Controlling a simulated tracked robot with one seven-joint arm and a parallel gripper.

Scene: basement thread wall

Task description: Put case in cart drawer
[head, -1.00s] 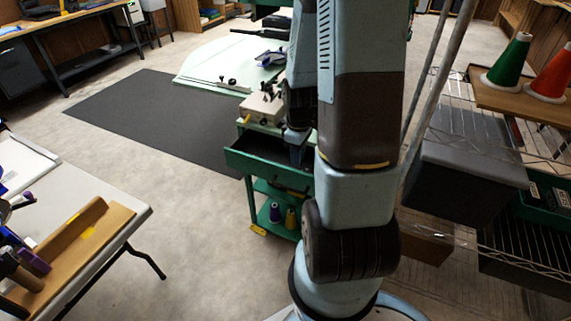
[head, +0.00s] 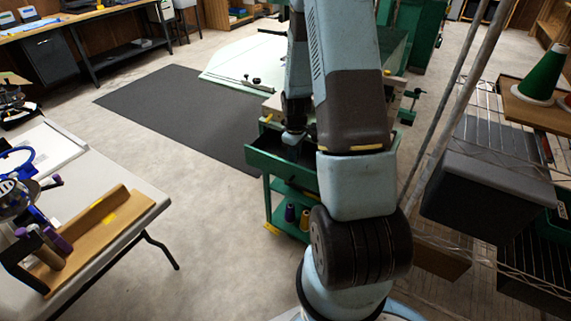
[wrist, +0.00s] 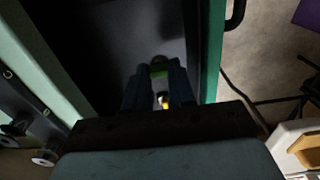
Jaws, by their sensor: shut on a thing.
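The green cart drawer (head: 281,174) stands pulled open on the front of the green cart in the head view. My gripper (wrist: 160,84) is over the dark drawer interior in the wrist view, pointing down into it. Its fingers are close together around a small dark, rounded thing with a green band (wrist: 160,69), likely the case. Most of that thing is hidden between the fingers. I cannot tell whether it touches the drawer floor. The drawer's green side wall (wrist: 213,50) is just right of the fingers. In the head view my arm hides part of the drawer.
Spools (head: 290,213) stand on the cart's lower shelf. A wire rack with a grey bin (head: 490,170) is close on the right. A white table (head: 100,170) with a cardboard tray is at left. Open floor and a black mat (head: 185,112) lie between.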

